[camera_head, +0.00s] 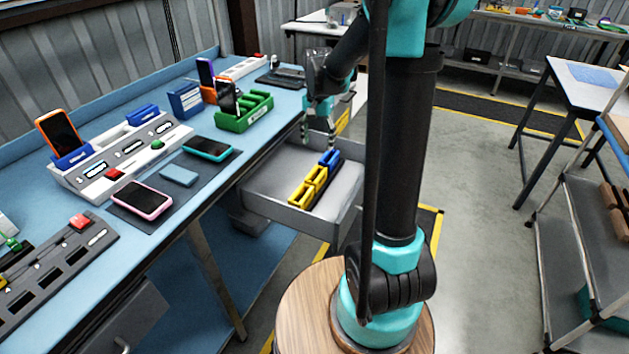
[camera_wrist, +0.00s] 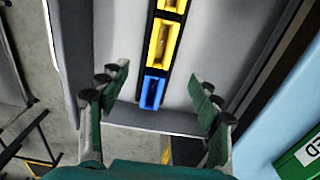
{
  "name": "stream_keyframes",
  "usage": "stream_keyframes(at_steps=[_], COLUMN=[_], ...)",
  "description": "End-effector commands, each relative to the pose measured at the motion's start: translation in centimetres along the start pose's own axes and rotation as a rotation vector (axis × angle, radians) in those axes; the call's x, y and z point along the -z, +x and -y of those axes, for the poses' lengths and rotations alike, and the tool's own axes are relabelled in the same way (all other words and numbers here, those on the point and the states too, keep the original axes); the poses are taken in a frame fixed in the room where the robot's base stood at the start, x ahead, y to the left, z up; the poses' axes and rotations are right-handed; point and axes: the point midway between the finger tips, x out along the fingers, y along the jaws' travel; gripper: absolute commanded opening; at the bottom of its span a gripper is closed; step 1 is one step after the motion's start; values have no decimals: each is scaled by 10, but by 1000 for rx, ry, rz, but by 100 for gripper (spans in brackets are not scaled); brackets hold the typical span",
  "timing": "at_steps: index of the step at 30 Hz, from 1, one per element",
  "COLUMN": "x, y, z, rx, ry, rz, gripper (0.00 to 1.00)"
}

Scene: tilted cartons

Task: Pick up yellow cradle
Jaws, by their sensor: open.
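Two yellow cradles lie in a row inside an open drawer. The nearer one (camera_head: 303,194) and the middle one (camera_head: 316,176) show in the head view, with a blue cradle (camera_head: 330,158) at the far end. In the wrist view a yellow cradle (camera_wrist: 162,45) sits directly beyond the blue cradle (camera_wrist: 152,91), and part of another yellow one (camera_wrist: 172,5) shows at the top edge. My gripper (camera_head: 319,135) is above the drawer's far end. In the wrist view its open, empty fingers (camera_wrist: 158,97) stand apart on either side of the blue cradle's end of the row.
The drawer (camera_head: 274,212) has raised walls and bare floor on both sides of the row. The blue workbench (camera_head: 215,195) beside it holds a green rack (camera_head: 244,113), a white panel (camera_head: 120,158), phones and a grey mat.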

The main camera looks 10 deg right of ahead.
Motion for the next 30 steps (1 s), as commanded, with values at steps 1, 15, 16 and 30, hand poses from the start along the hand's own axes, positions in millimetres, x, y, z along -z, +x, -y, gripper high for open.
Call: stream_keyframes(at_steps=[1, 15, 16, 30], x=[0, 0, 0, -6], y=[11, 84, 85, 134], z=[0, 0, 0, 3], rx=[0, 1, 1, 1], ry=[-1, -2, -2, -2], rz=[0, -1, -1, -1], gripper=[64, 64, 64, 64])
